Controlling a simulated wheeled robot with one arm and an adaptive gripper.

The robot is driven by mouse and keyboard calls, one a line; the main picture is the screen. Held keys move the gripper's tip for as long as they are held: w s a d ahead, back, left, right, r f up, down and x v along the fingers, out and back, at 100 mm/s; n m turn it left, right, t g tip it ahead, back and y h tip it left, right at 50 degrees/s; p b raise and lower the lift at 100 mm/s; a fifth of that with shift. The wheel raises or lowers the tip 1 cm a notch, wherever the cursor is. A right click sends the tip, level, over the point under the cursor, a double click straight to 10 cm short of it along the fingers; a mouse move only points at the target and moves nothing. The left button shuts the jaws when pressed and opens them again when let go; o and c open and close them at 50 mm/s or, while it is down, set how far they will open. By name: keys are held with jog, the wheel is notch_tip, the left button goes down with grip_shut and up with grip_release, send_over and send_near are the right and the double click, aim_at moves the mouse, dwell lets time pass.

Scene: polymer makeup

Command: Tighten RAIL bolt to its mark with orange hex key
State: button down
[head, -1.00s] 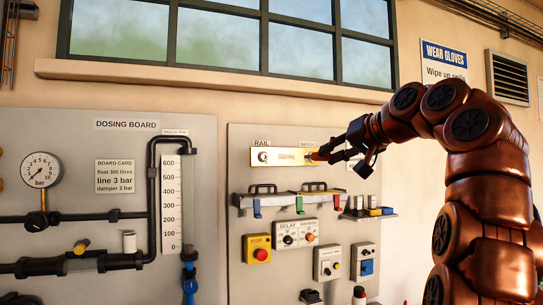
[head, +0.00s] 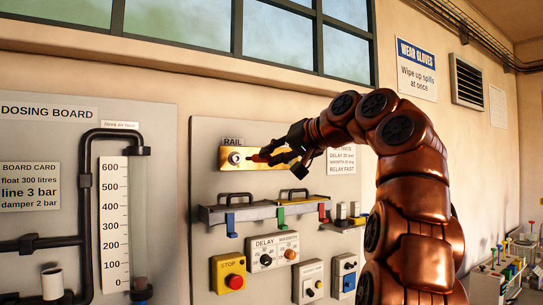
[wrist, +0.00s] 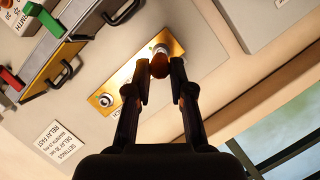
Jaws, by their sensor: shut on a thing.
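The RAIL bolt (head: 236,157) is a round pale bolt at the left end of a brass plate (head: 226,166), under the RAIL label. It also shows in the wrist view (wrist: 161,47), at the plate's upper right end. My gripper (head: 272,154) reaches across the plate from the right. Its fingers are closed on the orange hex key (wrist: 160,68), which shows between the fingertips (head: 259,158). The key's tip is at or just in front of the RAIL bolt; I cannot tell whether it is seated. The bolt's mark is not readable.
A second bolt (wrist: 105,99) sits at the plate's other end. Below the plate is a shelf (head: 240,213) with black handles and coloured clips. Lower are the DELAY box (head: 272,252) and a yellow STOP box (head: 229,272).

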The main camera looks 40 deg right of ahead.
jog(key=shift+s, duration=0.15)
jog(key=shift+s+a, duration=0.1)
jog(key=shift+s, duration=0.05)
jog(key=shift+w+d+p, duration=0.2)
jog(key=shift+w+p, duration=0.35)
jog(key=shift+w, duration=0.9)
jog(key=shift+w+d+p, duration=0.15)
jog(key=shift+w+p, duration=0.4)
jog(key=shift+w, duration=0.85)
jog(key=shift+w+d+p, duration=0.1)
jog(key=shift+w+p, duration=0.7)
jog(key=shift+w, duration=0.35)
jog(key=c, duration=0.9)
grip_release()
jog(key=shift+c, duration=0.2)
jog(key=v, duration=1.2)
jog(key=shift+d, duration=0.1)
